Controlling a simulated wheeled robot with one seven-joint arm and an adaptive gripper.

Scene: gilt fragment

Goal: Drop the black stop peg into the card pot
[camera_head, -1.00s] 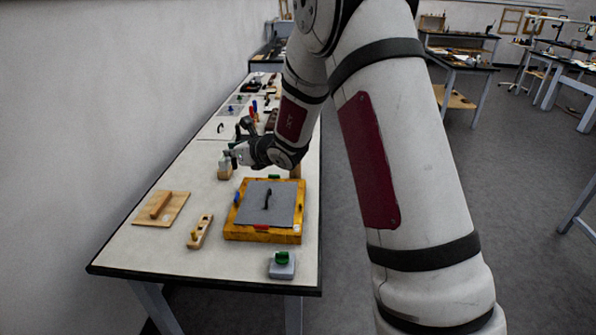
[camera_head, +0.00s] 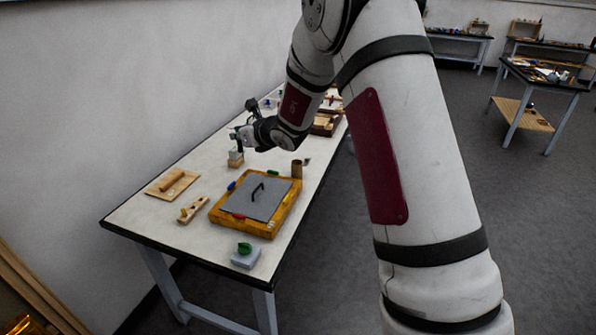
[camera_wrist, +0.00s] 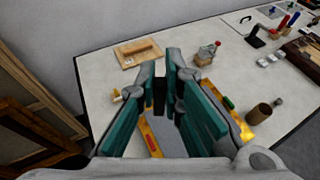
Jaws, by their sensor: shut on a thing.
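The black stop peg (camera_wrist: 159,92) shows as a dark upright piece between my fingertips in the wrist view. My gripper (camera_wrist: 163,90) is shut on it, with teal pads on both sides. In the head view my gripper (camera_head: 238,138) is above the table's left part, and the peg cannot be made out there. The card pot (camera_head: 297,168) is a brown open cylinder standing upright on the table, right of my gripper and behind the yellow tray. It also shows in the wrist view (camera_wrist: 259,114), to the right of my fingers. Its inside is dark.
A yellow-framed tray (camera_head: 273,221) with a grey handled panel (camera_head: 258,200) lies in front of the pot. A board (camera_head: 171,185), a slotted wooden piece (camera_head: 193,207) and a grey block (camera_head: 246,258) lie nearby.

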